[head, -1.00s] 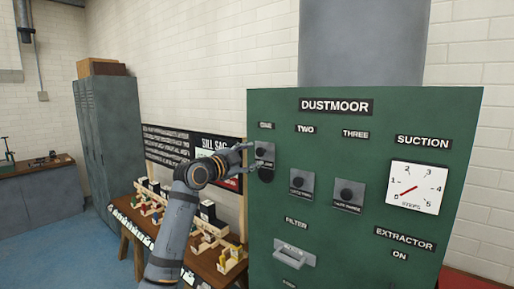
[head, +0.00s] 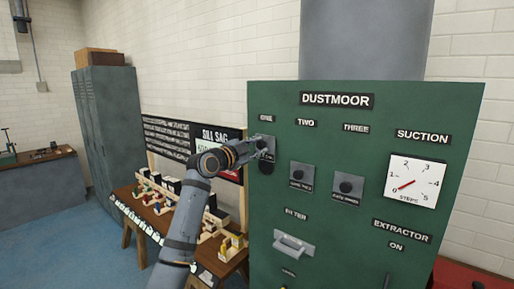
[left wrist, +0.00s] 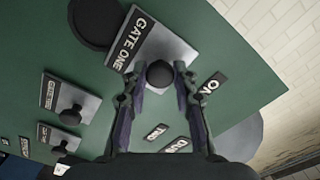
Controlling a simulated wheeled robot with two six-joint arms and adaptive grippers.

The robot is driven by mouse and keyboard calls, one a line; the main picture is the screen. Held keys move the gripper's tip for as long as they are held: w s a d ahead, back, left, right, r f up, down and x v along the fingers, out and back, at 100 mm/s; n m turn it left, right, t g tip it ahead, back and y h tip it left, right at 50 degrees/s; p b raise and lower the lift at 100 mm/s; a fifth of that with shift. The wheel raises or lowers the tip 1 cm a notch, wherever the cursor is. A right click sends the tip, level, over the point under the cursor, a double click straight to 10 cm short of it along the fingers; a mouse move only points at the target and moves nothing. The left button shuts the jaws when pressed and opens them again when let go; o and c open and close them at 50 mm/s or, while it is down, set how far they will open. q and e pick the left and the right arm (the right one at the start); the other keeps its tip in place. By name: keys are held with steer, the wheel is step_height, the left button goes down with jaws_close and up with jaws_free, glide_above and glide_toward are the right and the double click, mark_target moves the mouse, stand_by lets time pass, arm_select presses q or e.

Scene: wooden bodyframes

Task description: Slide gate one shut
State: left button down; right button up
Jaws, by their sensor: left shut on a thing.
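Gate one is a grey sliding plate (head: 270,137) below the ONE label at the panel's upper left. In the left wrist view its plate (left wrist: 172,49) reads GATE ONE and carries a black round knob (left wrist: 159,73). A dark round opening (left wrist: 95,20) shows beside the plate there; it lies under the plate in the head view (head: 267,168). My left gripper (head: 264,148) is at gate one, its fingers (left wrist: 159,80) shut around the knob. The gripper hides part of the plate in the head view. My right gripper is not in view.
On the green panel (head: 350,245), gate two (head: 301,167) and gate three (head: 347,174) sit to the right, with a suction dial (head: 415,190) beyond. A filter handle (head: 293,248) sticks out below. A bench (head: 133,215) with small coloured items stands left of the panel.

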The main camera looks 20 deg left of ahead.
arm_select(q)
step_height(320, 180, down, 8)
steer(key=b, duration=0.6)
steer(key=shift+r, duration=0.1)
steer(key=c, duration=1.1)
jaws_free()
steer(key=shift+o, duration=0.3)
steer(key=shift+r, duration=0.1)
steer(key=v, duration=1.2)
